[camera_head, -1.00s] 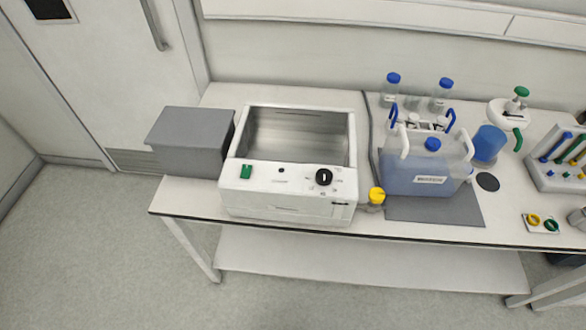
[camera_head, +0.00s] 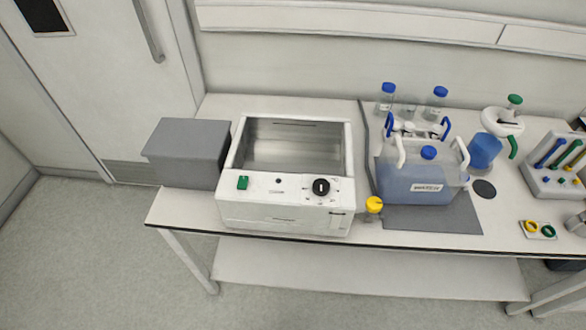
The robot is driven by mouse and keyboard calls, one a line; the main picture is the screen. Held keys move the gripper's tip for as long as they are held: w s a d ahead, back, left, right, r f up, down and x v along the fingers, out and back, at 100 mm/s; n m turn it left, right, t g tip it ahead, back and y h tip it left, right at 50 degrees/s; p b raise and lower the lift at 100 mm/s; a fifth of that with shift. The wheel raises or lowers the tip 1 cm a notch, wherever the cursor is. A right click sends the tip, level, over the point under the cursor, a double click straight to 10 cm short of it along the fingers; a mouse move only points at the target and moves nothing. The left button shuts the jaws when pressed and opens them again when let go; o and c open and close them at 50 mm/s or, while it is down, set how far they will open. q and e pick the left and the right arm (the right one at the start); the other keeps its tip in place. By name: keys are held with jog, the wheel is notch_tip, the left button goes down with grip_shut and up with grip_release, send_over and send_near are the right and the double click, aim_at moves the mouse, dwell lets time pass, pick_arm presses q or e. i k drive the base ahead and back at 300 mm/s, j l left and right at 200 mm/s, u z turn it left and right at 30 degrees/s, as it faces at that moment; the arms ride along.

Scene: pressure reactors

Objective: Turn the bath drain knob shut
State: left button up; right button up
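The water bath (camera_head: 285,213) is a white box with an open steel basin, standing on the bench. Its front panel carries a green switch (camera_head: 242,182) and a black dial (camera_head: 321,187). A yellow knob (camera_head: 374,204) sits low beside the bath's front right corner and looks like the drain knob. Its exact turn position is too small to tell. Neither of my grippers shows in the head view.
A grey box (camera_head: 186,152) stands left of the bath. Right of it, a blue-filled container (camera_head: 415,180) stands on a grey mat (camera_head: 432,217), close to the yellow knob. Bottles (camera_head: 386,98) stand behind. A rack (camera_head: 556,165) is at the far right. Floor (camera_head: 90,270) in front is clear.

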aim_at(372, 204)
jog(key=k+z, duration=0.1)
jog(key=z, duration=0.65)
jog(key=k+j, duration=0.05)
